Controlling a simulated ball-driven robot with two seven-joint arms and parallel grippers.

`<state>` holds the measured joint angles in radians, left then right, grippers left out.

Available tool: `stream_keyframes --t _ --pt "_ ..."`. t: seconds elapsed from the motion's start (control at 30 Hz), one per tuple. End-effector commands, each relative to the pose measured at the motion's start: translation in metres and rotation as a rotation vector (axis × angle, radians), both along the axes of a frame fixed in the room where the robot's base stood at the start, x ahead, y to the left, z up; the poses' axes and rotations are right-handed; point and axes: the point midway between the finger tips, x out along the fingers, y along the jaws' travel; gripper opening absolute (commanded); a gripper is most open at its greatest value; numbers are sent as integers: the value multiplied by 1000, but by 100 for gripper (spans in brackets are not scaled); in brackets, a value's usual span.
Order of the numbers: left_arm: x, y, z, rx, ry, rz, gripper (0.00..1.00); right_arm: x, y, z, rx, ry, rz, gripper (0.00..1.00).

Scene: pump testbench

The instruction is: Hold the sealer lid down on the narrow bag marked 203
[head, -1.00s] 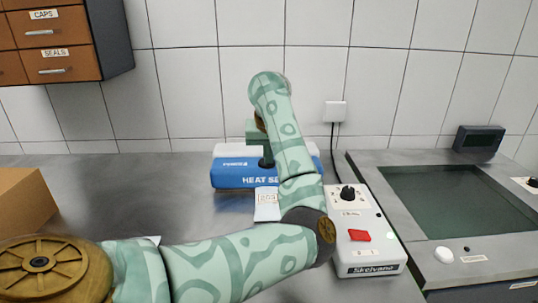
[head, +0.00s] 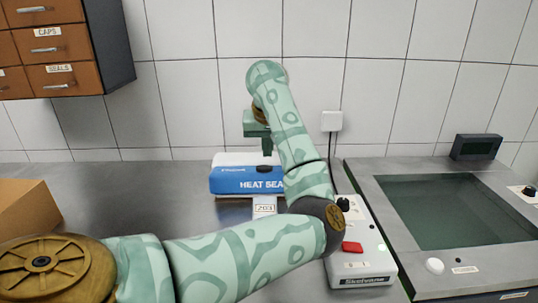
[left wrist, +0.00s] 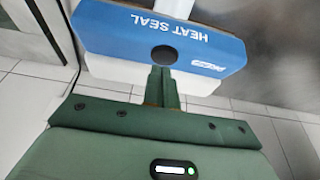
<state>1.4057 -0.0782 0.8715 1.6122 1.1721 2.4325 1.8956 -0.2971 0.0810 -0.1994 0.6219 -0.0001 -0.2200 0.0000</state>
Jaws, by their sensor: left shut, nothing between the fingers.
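The heat sealer's blue-fronted lid (head: 240,182) is at the back centre of the bench. It fills the top of the left wrist view (left wrist: 120,35), with a dark round pad (left wrist: 164,54) on it. The narrow bag marked 203 (head: 264,208) sticks out in front beneath the lid; its far end is hidden. My left gripper (head: 267,152) is shut and empty, its fingers pointing down above the pad, with a small gap in the head view. In the left wrist view the shut fingers (left wrist: 163,72) are near the pad. My right gripper is not in view.
A white control box (head: 362,260) with a black knob and red switch stands right of the sealer, partly behind my arm. A sunken glass-topped tank (head: 450,212) lies further right. A cardboard box (head: 25,207) is at the left. The bench between is clear.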

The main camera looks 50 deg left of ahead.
Motion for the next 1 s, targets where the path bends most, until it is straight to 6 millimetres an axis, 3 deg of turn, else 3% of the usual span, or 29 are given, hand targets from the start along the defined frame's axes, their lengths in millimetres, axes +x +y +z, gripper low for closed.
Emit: stream_keyframes --t 0.03,0.2,0.4,1.0 --pt "-4 -4 16 -1 -6 0 0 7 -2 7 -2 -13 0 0" --pt "-12 -15 48 -1 -5 1 0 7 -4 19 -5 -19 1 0" --pt "-18 -23 68 -1 -1 1 0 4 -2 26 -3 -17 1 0" --pt "-20 -25 71 0 3 1 0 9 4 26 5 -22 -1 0"
